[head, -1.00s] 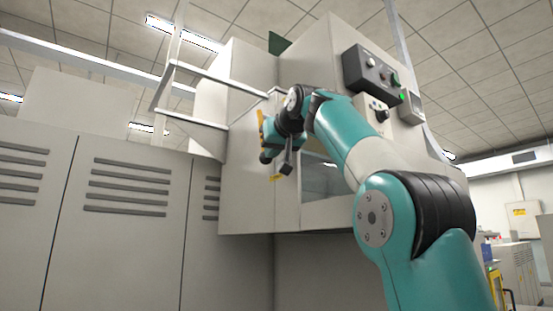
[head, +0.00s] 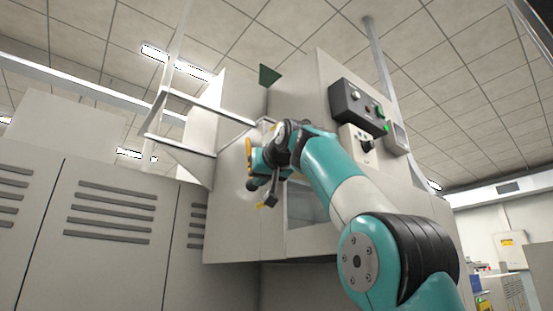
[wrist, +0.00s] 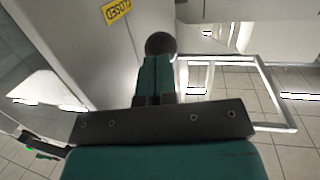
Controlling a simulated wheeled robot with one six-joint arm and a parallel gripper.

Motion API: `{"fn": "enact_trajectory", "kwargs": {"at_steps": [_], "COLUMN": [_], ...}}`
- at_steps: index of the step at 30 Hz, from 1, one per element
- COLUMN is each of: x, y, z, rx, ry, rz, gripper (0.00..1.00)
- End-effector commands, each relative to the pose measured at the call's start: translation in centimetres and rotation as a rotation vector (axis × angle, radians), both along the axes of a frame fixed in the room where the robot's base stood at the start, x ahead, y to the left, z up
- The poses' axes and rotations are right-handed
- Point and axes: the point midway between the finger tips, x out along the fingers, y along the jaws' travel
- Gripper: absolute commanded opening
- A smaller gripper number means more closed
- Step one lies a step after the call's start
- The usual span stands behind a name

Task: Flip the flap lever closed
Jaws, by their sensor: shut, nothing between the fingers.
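The flap lever's dark round knob (wrist: 160,44) shows at the top middle of the wrist view, just beyond my fingertips. I cannot tell whether they touch it. The rest of the lever is hidden behind my fingers. My gripper (wrist: 156,62) is shut, its two teal fingers together with nothing between them. In the head view my gripper (head: 252,184) is in front of the pale machine cabinet (head: 225,225), and the knob cannot be made out there. A yellow label reading CLOSED (wrist: 117,11) is on the panel up and left of the knob.
A black control box (head: 357,106) with buttons is on the machine, right of my gripper. A light rectangular frame (wrist: 285,100) is right of my fingers.

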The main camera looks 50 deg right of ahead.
Motion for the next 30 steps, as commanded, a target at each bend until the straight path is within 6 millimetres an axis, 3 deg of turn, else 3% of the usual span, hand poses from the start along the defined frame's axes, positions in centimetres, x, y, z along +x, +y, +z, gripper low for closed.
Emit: {"fn": "enact_trajectory", "kwargs": {"at_steps": [6, 15, 21, 30], "x": [-4.3, -10.2, -11.4, -11.4], "y": [2.2, 3.4, 4.0, 4.2], "z": [1.4, 3.0, 2.9, 2.7], "rx": [-0.005, -0.004, -0.002, -0.002], "ry": [-0.01, -0.009, -0.008, -0.008], "rz": [0.006, -0.012, -0.006, -0.002], "gripper": [0.0, 0.0, 0.0, 0.0]}}
